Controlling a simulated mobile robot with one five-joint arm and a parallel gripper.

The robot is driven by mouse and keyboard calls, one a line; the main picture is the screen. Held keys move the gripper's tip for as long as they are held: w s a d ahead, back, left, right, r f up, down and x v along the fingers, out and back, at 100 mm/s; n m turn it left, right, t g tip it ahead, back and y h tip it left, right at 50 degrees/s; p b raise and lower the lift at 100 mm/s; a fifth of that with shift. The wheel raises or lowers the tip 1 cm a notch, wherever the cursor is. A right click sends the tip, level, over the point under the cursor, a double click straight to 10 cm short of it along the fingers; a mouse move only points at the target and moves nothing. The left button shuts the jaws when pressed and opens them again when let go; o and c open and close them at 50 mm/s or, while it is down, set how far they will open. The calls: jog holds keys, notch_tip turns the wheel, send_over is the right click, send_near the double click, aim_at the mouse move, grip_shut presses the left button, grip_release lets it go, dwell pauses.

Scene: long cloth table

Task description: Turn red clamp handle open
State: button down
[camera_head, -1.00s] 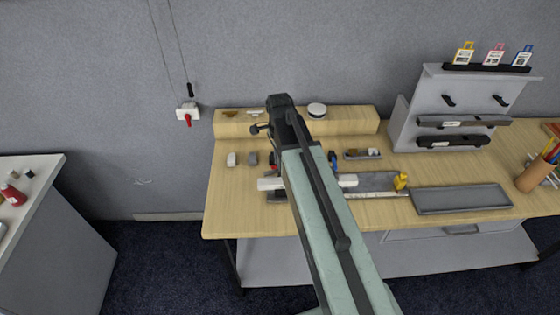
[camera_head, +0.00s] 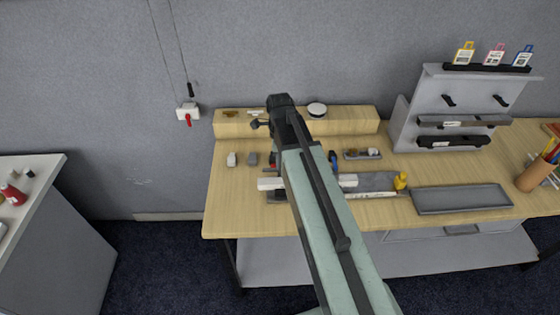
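A small red part (camera_head: 272,166), which may be the clamp handle, shows at the left edge of my arm on the wooden workbench (camera_head: 228,215). My arm hides most of what is around it, so its angle cannot be told. A white bar (camera_head: 268,183) and its right part (camera_head: 347,180) show on either side of my arm. A blue part (camera_head: 333,160) stands just right of the arm. My gripper (camera_head: 259,125) is at the far end of the arm, left of the dark wrist and above the bench. It is too small to tell its fingers apart.
A wall switch (camera_head: 188,113) with a red lever hangs left of the bench. Small grey blocks (camera_head: 251,159), a yellow figure-like part (camera_head: 401,181), a grey tray (camera_head: 462,199) and a grey rack (camera_head: 432,90) are around. The bench's front left is clear.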

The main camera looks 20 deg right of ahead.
jog(key=shift+s, duration=0.1)
jog(key=c, duration=1.5)
grip_release()
jog(key=shift+r, duration=0.15)
notch_tip(320, 180, up, 8)
jog(key=p, duration=0.8)
jog(key=shift+f, duration=0.25)
